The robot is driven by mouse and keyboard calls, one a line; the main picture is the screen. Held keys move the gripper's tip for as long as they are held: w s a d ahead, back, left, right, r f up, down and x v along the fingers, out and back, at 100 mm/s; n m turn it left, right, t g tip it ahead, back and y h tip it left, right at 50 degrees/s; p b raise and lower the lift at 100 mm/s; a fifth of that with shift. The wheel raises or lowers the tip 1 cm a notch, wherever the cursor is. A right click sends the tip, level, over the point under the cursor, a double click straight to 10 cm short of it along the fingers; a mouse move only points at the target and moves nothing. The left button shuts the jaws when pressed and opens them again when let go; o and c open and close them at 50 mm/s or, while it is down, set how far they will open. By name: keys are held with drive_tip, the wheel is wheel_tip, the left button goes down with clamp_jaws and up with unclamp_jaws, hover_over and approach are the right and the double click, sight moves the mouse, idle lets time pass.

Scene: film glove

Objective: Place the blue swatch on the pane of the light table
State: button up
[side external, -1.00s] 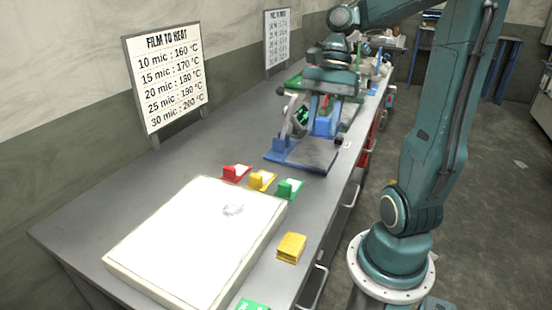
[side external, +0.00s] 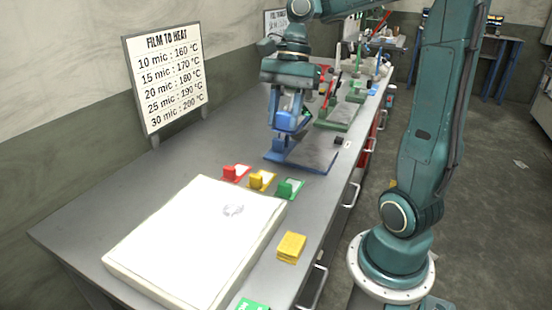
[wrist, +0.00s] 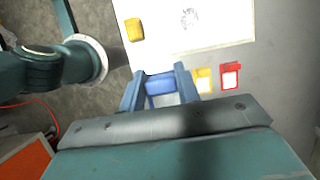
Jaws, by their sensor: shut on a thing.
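My gripper (side external: 284,128) is shut on a blue swatch (side external: 290,119), held above the bench near the left part of a blue-based stand. In the wrist view the swatch (wrist: 160,86) sits between the two fingers, with a pale part below it. The light table (side external: 180,245) lies nearer the camera, apart from the gripper. Its white pane also shows at the top of the wrist view (wrist: 170,32), with a crumpled clear bit (side external: 233,209) on it.
Red (side external: 232,172), yellow (side external: 261,180) and green (side external: 289,188) small pieces line the light table's far edge. A yellow stack (side external: 291,247) sits right of it. The blue-based stand (side external: 310,158) and a green-based one (side external: 342,112) stand farther back. Bench left of the gripper is clear.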

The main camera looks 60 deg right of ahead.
drive_tip(key=w+a+r, duration=0.1)
drive_tip(key=w+a, duration=0.2)
drive_tip(key=a, duration=0.4)
drive_tip(key=w+a+r, duration=0.2)
drive_tip(key=w+a, duration=0.2)
drive_tip(key=a, duration=0.3)
drive_tip(key=shift+r, duration=0.15)
drive_tip(key=shift+d+f, duration=0.1)
drive_tip(key=shift+f, duration=9.9)
drive_tip(key=shift+f, duration=0.15)
drive_tip(key=o, duration=1)
drive_tip(key=shift+c, duration=0.2)
